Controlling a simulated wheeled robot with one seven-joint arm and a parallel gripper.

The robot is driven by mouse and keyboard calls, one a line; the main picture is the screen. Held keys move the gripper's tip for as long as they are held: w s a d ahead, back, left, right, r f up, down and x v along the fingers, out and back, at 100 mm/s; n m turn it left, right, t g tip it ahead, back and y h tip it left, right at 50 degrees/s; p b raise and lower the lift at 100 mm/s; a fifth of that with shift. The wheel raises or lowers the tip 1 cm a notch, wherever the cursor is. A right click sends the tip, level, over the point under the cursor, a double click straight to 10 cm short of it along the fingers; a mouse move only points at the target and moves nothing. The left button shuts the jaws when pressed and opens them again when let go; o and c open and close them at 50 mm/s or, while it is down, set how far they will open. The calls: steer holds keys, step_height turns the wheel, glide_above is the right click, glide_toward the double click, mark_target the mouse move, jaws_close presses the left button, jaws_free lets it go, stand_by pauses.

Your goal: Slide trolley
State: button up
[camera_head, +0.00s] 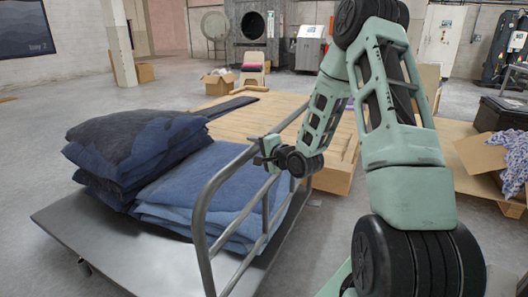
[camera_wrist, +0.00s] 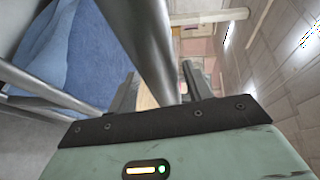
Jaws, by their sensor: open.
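The trolley has a flat grey metal deck (camera_head: 150,268) and an upright tubular metal handle frame (camera_head: 225,173) at its near right end. Stacks of folded dark and lighter blue denim (camera_head: 205,190) lie on the deck. My gripper (camera_head: 264,158) is at the top bar of the handle frame, reached by my arm from the right. In the wrist view my gripper (camera_wrist: 158,72) is open, with the metal bar (camera_wrist: 148,45) running between its two fingers. I cannot tell whether either finger touches the bar. Blue denim (camera_wrist: 75,55) shows to the left of the bar.
A wooden pallet-like platform (camera_head: 235,122) stands right behind the trolley. A cardboard box with purple cloth (camera_head: 485,155) is at the right. A pillar (camera_head: 120,45) and machines (camera_head: 255,40) stand farther back. Grey floor (camera_head: 45,120) is free to the left.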

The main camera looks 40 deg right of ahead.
steer(key=s+r+p, duration=0.3)
steer(key=s+p, duration=1.2)
steer(key=s, duration=0.2)
steer(key=shift+a, duration=0.45)
